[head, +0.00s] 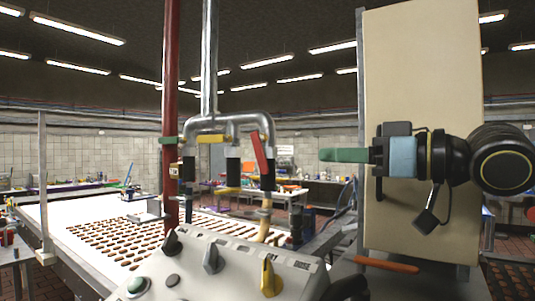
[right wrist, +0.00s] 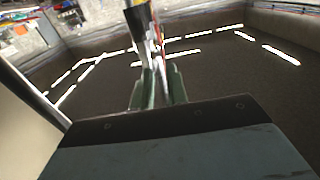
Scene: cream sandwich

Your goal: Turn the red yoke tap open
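The red tap lever (head: 261,155) sits at the right end of the grey pipe yoke (head: 240,121) in the head view. It hangs down at a steep tilt, beside a dark valve body. My right gripper (head: 325,155) comes in from the right with its green fingers pointing left, at about the lever's height and apart from it in the picture. In the right wrist view the two green fingers (right wrist: 158,88) stand apart with nothing held between them. Grey pipe shows beyond them, with a thin strip of red. My left gripper is not in view.
A yellow lever (head: 212,138) and a green lever (head: 168,140) lie level left of the red one. A red vertical pipe (head: 171,80) stands left. Below is a control panel (head: 225,267) with knobs. A tall cream panel (head: 415,60) stands behind my right arm.

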